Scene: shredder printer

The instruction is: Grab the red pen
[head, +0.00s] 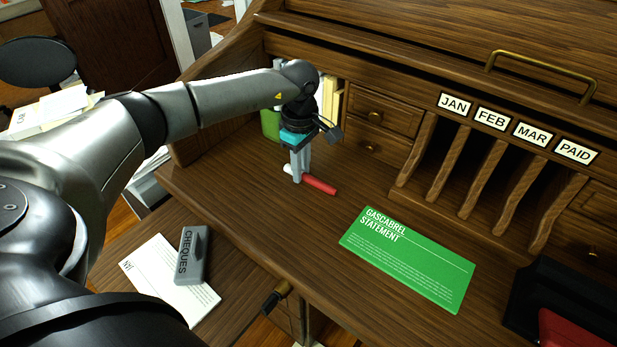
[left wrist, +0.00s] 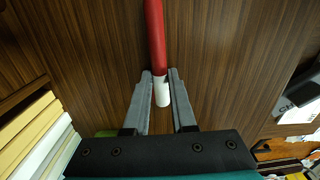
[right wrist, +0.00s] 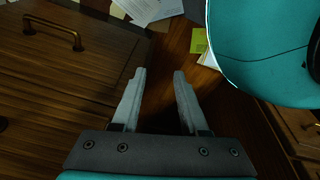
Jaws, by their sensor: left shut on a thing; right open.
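The red pen (head: 319,185) lies on the desk top with its white end toward the left. My left gripper (head: 297,176) points down at the white end and is shut on the pen there. In the left wrist view the pen (left wrist: 155,40) runs up from between the fingers (left wrist: 162,85), its white tip between them. My right gripper (right wrist: 158,75) is open and empty in the right wrist view, and it is not seen in the head view.
A green statement sheet (head: 410,258) lies right of the pen. Letter slots (head: 470,180) and small drawers (head: 384,110) stand behind. A grey cheques box (head: 191,256) rests on a white paper (head: 150,262) at lower left. A black tray (head: 540,290) holds something red at right.

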